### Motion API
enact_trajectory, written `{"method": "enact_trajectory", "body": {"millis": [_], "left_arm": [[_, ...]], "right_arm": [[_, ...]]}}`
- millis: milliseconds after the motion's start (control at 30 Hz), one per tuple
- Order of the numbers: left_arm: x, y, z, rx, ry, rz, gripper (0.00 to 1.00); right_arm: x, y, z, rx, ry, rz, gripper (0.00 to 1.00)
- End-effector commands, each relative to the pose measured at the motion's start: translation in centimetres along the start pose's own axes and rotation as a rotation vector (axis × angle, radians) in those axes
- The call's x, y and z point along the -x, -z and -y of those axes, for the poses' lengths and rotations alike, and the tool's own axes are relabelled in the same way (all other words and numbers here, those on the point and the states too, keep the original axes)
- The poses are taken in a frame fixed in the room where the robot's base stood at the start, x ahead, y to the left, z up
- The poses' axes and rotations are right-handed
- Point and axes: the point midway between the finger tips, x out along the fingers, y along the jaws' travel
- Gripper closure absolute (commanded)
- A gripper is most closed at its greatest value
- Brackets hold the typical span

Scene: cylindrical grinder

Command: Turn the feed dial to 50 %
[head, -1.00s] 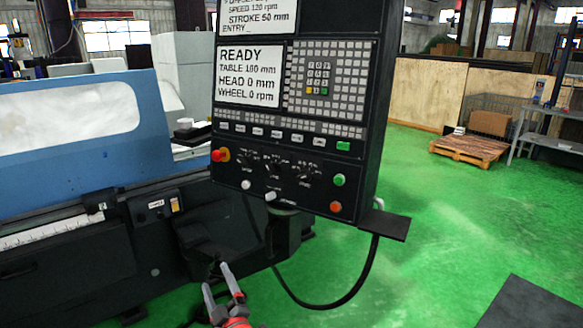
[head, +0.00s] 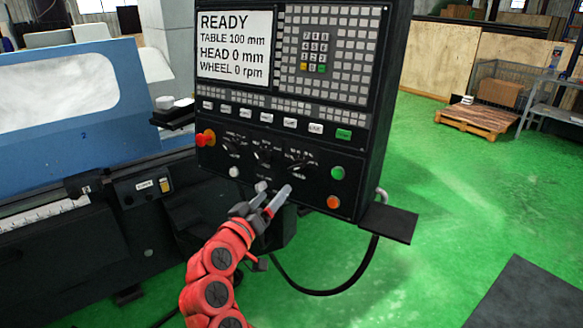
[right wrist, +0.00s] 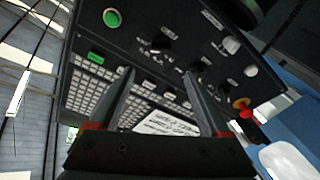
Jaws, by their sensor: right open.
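The black control panel (head: 292,200) carries a row of three dark dials: a left dial (head: 231,146), a middle dial (head: 263,156) and a right dial (head: 300,166). Their labels are too small to read, so I cannot tell which is the feed dial or its setting. My right gripper (head: 275,190) is open and empty, just in front of the panel's lower part, below the middle and right dials. In the right wrist view its two fingers (right wrist: 158,73) point at the panel, with a dial (right wrist: 160,43) beyond the gap. My left gripper is not in view.
Near the dials are a red emergency stop (head: 205,138), white knobs (head: 234,172), a green button (head: 337,173) and an orange button (head: 333,202). A small shelf (head: 388,222) juts out at the panel's lower right. A cable hangs below.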

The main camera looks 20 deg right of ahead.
Motion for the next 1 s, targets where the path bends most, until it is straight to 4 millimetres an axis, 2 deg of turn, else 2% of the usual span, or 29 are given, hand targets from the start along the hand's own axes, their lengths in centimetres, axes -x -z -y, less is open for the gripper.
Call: {"method": "enact_trajectory", "body": {"millis": [33,300,500,700,967,1000], "left_arm": [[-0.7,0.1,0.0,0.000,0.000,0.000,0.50],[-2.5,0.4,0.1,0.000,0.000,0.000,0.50],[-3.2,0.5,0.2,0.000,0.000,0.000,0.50],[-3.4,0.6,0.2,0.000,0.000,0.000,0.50],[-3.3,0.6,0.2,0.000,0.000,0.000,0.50],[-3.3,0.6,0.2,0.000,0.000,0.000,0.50]], "right_arm": [[-1.4,0.2,-0.4,0.000,-0.004,0.005,0.19],[-7.7,0.3,-0.2,0.000,-0.001,0.004,0.19],[-10.8,0.2,-0.1,0.000,0.000,0.002,0.19],[-12.0,0.2,0.0,-0.003,0.003,-0.002,0.19],[-12.1,0.1,0.1,-0.002,0.003,-0.002,0.19],[-12.0,0.1,0.1,-0.002,0.003,-0.002,0.25]]}}
